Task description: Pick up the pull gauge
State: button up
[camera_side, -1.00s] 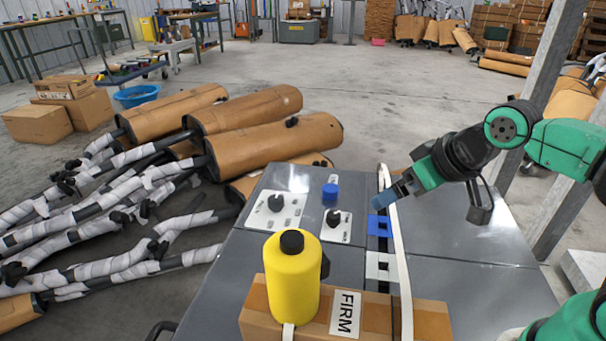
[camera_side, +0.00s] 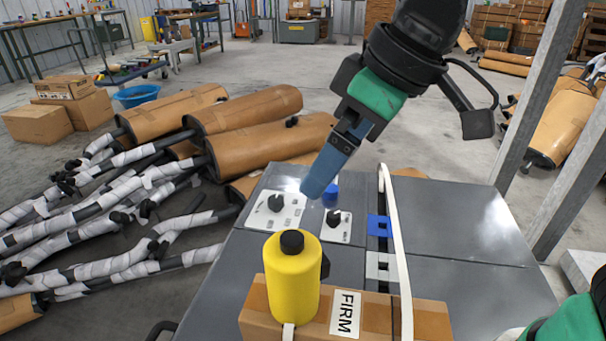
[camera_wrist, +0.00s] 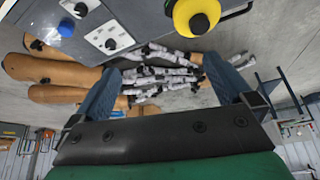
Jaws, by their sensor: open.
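A yellow, bottle-shaped body with a black cap (camera_side: 292,282), which looks like the pull gauge, stands upright by the cardboard box at the front of the grey bench. A white strap shows at its foot, and a small black part sticks out on its right side. It also shows at the top right of the wrist view (camera_wrist: 183,14). My gripper (camera_side: 318,186) is above the bench, behind and higher than the yellow body, not touching it. In the wrist view, its two blue fingers (camera_wrist: 163,90) are spread with nothing held between them.
The cardboard box (camera_side: 376,318) carries a FIRM label. White panels with black knobs (camera_side: 275,213) and a blue knob (camera_side: 331,192) are behind. A tall white strap (camera_side: 398,250) rises right of the yellow body. The bench's right side (camera_side: 460,230) is clear. Wrapped mufflers (camera_side: 250,115) lie left.

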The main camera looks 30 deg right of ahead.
jog(key=n+g, duration=0.1)
jog(key=n, duration=0.1)
send_over(303, 240)
jog(key=s, duration=0.1)
jog(key=shift+f, duration=0.2)
jog(key=f, duration=0.4)
jog(key=shift+w+d+f, duration=0.1)
jog(key=shift+d+f, duration=0.05)
jog(key=shift+d, duration=0.15)
jog(key=shift+x, duration=3.05)
jog(key=c, duration=1.5)
jog(key=shift+o, duration=0.2)
